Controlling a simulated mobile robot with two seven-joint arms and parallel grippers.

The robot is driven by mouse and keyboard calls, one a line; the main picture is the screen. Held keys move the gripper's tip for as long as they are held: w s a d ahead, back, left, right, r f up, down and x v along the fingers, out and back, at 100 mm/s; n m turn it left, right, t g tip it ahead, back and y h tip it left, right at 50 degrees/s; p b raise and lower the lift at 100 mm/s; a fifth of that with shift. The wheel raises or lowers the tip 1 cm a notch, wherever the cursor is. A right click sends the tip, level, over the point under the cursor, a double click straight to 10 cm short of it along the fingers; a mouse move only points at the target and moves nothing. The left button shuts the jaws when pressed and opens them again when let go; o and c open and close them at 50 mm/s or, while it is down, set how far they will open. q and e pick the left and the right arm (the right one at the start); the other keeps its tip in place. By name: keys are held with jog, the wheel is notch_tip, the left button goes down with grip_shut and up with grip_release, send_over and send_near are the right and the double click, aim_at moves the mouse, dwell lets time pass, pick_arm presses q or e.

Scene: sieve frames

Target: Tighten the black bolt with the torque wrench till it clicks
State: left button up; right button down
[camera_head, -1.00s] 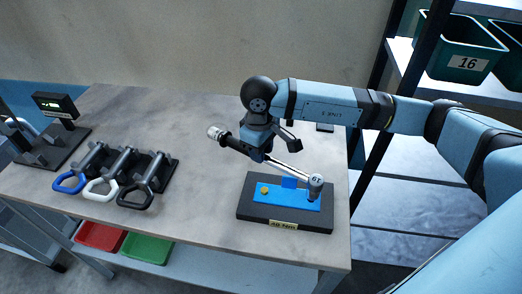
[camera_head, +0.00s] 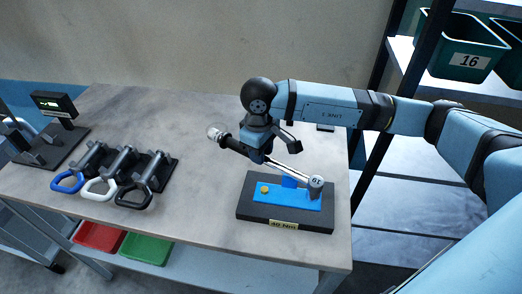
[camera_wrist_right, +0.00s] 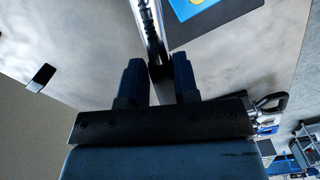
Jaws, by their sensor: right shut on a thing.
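A torque wrench with a dark grip and a silver shaft (camera_head: 288,173) slants down to the right in the head view. Its round head, marked 19 (camera_head: 316,184), is over the right end of a blue plate (camera_head: 285,199) on a black block (camera_head: 258,217) labelled 40 Nm. The black bolt is not visible; the wrench head covers that end. My right gripper (camera_head: 262,154) is shut on the wrench around its middle. In the right wrist view the shaft (camera_wrist_right: 150,30) runs away from between my fingers (camera_wrist_right: 160,76). My left gripper is not in view.
A rack with blue (camera_head: 68,182), white (camera_head: 99,190) and black (camera_head: 134,197) looped handles stands left on the grey table (camera_head: 200,215). A device with a lit display (camera_head: 54,103) is farther left. Red (camera_head: 99,236) and green (camera_head: 146,249) bins sit below. Table between rack and block is clear.

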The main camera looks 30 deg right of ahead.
jog(key=shift+f+b, duration=0.25)
jog(key=shift+b, duration=0.05)
jog(key=shift+r, duration=0.25)
jog(key=shift+r, duration=0.45)
dwell(0.4)
jog(key=shift+b, duration=0.45)
dwell(0.3)
